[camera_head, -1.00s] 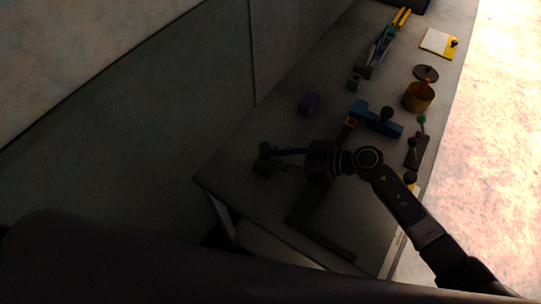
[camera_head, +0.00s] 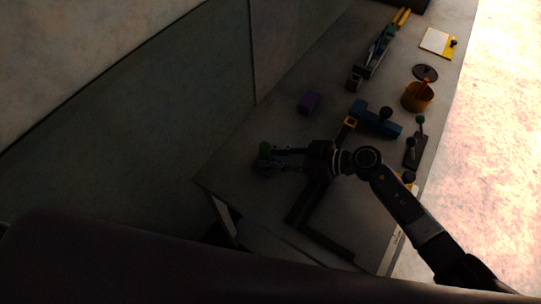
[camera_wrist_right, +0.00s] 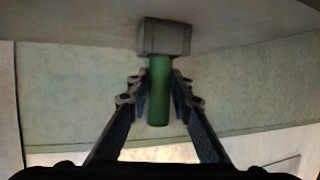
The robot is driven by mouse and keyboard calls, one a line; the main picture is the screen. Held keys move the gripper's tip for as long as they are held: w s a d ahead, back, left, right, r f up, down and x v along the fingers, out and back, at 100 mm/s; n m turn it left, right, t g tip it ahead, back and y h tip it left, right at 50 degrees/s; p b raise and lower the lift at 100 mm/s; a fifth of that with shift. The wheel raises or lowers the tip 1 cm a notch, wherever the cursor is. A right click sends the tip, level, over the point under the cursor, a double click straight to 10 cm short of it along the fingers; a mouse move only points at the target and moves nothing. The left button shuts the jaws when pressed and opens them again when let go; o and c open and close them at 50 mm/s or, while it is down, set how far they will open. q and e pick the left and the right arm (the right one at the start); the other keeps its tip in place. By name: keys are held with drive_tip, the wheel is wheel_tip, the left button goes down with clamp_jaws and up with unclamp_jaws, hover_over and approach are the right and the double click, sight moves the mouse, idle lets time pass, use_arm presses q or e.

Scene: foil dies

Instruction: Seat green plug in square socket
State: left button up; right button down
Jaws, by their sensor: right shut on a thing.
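The green plug (camera_head: 265,148) stands near the table's left edge in the head view, dark and small there. In the right wrist view it is a green cylinder (camera_wrist_right: 159,92) between my fingers. Its far end meets a grey square block (camera_wrist_right: 165,37), which may be the socket; I cannot tell how deep it sits. My right gripper (camera_head: 277,159) is shut on the plug, one finger on each side, and also shows in the right wrist view (camera_wrist_right: 159,90). The block is hard to make out in the head view. My left gripper is not in view.
A purple block (camera_head: 308,102) lies behind my gripper. A blue piece with a dark knob (camera_head: 376,121), a yellow cup (camera_head: 417,97) and a dark plate with knobs (camera_head: 415,151) stand to the right. A dark angled bar (camera_head: 325,242) lies nearer. A wall runs along the left.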

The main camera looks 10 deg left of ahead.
drive_tip(key=shift+f+b, duration=0.3)
drive_tip(key=shift+f, duration=0.5)
drive_tip(key=c, duration=1.7)
unclamp_jaws()
drive_tip(key=shift+o, duration=0.2)
drive_tip(key=shift+f, duration=0.1)
drive_tip(key=shift+s, duration=0.1)
drive_tip(key=shift+d, duration=0.15)
drive_tip(key=v, duration=1.1)
drive_tip(key=shift+d+r, duration=0.25)
drive_tip(key=shift+d, duration=0.05)
